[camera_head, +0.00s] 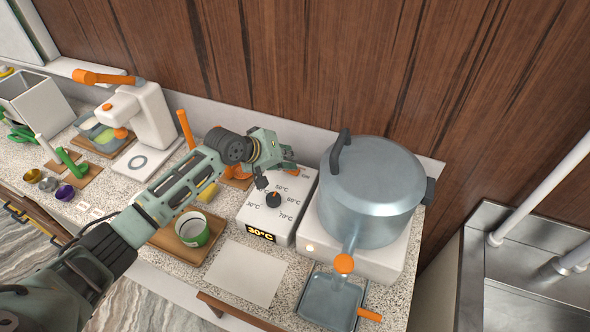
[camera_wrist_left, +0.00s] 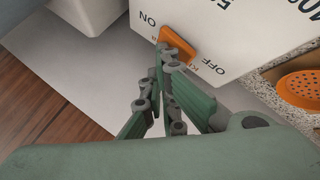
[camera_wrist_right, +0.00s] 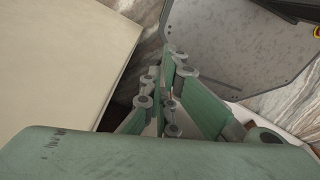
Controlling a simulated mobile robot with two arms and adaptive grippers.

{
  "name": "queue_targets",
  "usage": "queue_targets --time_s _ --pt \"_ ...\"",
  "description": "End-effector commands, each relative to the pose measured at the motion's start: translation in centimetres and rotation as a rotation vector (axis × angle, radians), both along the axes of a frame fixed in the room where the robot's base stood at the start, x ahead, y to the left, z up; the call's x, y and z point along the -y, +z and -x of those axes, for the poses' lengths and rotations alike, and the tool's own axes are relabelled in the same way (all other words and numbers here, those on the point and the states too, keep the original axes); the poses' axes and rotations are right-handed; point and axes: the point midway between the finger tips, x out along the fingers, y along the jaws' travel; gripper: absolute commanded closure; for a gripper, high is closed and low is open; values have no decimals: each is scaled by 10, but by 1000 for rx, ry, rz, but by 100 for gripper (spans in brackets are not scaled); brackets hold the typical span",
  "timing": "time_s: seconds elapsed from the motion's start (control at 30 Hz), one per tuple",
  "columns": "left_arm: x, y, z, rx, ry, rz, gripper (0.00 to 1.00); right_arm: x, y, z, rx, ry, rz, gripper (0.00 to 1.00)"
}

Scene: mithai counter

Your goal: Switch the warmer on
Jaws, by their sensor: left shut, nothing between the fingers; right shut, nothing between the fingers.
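The warmer (camera_head: 257,219) is a white box with a black dial (camera_head: 273,200), temperature marks and a front display lit at 30°C. In the left wrist view an orange switch (camera_wrist_left: 178,44) sits on one face of the box, between the printed words ON and OFF. My left gripper (camera_head: 281,166) is shut and empty at the back of the box. Its fingertips (camera_wrist_left: 169,52) are right at the switch and overlap its lower end; I cannot tell whether they touch. My right gripper (camera_wrist_right: 171,62) is shut and empty, away from the counter items, seen only in its own wrist view.
A large lidded metal pot (camera_head: 371,195) stands on a white base right of the box. A wooden tray (camera_head: 165,238) with a green-banded tin (camera_head: 193,229) lies left. An orange perforated piece (camera_wrist_left: 301,88) is close to my left gripper. A pale sheet (camera_head: 245,273) lies in front.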

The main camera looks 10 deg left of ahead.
Motion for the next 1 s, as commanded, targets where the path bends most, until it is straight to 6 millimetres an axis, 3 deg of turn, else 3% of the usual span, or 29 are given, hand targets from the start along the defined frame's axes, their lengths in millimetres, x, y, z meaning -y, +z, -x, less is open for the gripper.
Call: queue_targets --time_s 0.3,0.73,1.0 --pt "-2 15 0 0 0 0 100 0 16 0 0 0 0 100" --pt "-2 16 0 0 0 0 100 0 18 0 0 0 0 100" --pt "-5 41 -1 0 1 1 100 0 42 0 0 0 0 100"
